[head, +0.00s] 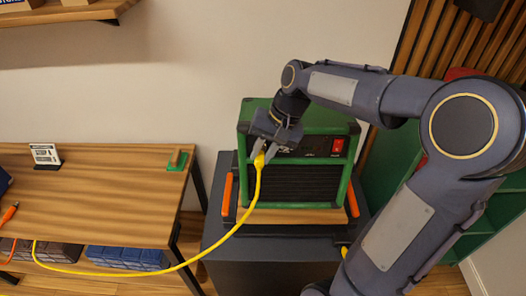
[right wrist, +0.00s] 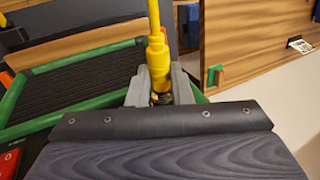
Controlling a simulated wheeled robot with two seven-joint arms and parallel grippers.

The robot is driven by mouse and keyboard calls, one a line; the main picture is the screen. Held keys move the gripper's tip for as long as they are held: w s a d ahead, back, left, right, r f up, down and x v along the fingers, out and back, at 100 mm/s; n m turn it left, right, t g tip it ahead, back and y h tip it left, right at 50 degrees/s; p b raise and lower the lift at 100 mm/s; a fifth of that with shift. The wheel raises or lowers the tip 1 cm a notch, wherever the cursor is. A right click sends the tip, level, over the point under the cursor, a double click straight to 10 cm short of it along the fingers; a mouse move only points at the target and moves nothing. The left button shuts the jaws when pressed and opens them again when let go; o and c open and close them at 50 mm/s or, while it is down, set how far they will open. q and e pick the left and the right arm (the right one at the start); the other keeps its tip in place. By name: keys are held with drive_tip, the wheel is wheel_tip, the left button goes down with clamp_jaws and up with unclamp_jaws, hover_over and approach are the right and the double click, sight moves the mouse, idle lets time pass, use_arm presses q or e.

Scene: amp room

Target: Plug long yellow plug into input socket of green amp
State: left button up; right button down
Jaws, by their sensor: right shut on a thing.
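The green amp (head: 345,170) stands on a dark cabinet, its black front grille facing me and a red switch at its upper right. My right gripper (head: 268,146) is at the upper left of the amp's front panel. It is shut on the yellow plug (head: 260,161), whose yellow cable hangs down and runs left. In the right wrist view the yellow plug (right wrist: 157,58) sits between the two grey fingers (right wrist: 159,92). The plug's tip and the input socket are hidden by the gripper, so I cannot tell whether they touch. My left gripper is not in view.
A wooden table (head: 90,205) stands at the left, with a small sign (head: 45,154) and a green-based block (head: 177,160) on it. The yellow cable (head: 215,248) sags between table and amp. Orange handles (head: 227,193) flank the amp. Green shelving (head: 475,240) is at the right.

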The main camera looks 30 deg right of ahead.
drive_tip(key=shift+w+d, duration=0.15)
drive_tip(key=shift+w, duration=0.1)
idle(0.5)
drive_tip(key=c, duration=1.2)
unclamp_jaws()
drive_tip(key=shift+r, duration=0.1)
drive_tip(key=v, duration=0.8)
drive_tip(key=s+a+f+n+t, duration=0.1)
drive_tip(key=s+a+f, duration=0.3)
drive_tip(key=s, duration=0.4)
drive_tip(key=s+a+f+n+t, duration=0.2)
drive_tip(key=s+a+f+n, duration=0.2)
drive_tip(key=s, duration=0.5)
drive_tip(key=shift+s+a+f+t, duration=0.15)
drive_tip(key=shift+a+f+t, duration=0.15)
drive_tip(key=shift+a+f, duration=0.2)
